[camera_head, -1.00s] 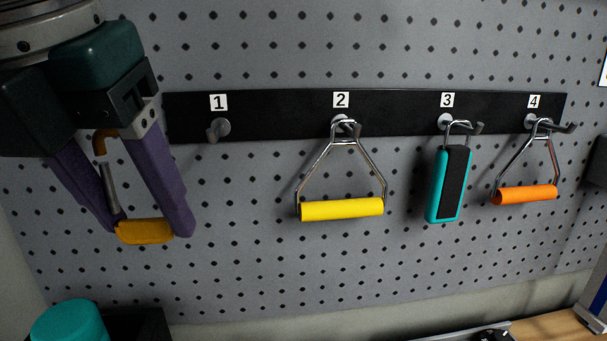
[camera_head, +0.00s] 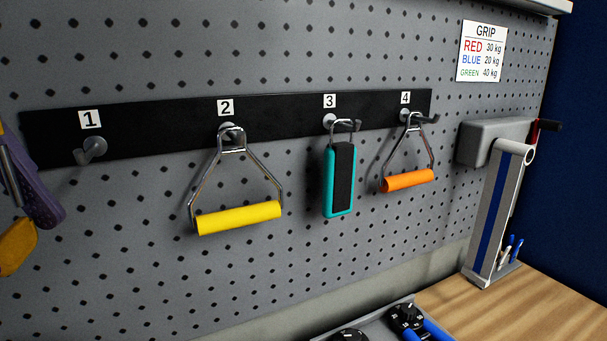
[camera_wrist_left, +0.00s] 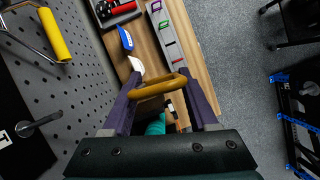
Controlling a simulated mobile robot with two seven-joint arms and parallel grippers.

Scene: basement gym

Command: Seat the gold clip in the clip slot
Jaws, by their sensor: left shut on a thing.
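The gold clip (camera_wrist_left: 155,88) is a rounded bar with bent ends, held across the purple fingers of my left gripper (camera_wrist_left: 158,84). In the head view only part of the gripper (camera_head: 22,215) and the clip (camera_head: 16,246) show at the left edge, in front of the pegboard and below hook 1. In the left wrist view a pale strip (camera_wrist_left: 174,62) on the wooden bench carries purple, green and red outlined pieces. I cannot tell which place there, if any, is the clip slot. My right gripper is not in view.
The black rail (camera_head: 160,140) has an empty hook 1 (camera_head: 92,150). A yellow handle (camera_head: 238,218), a teal gripper tool (camera_head: 339,180) and an orange handle (camera_head: 407,180) hang from hooks 2 to 4. A grey stand (camera_head: 496,215) is on the wooden bench (camera_head: 510,310) at right.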

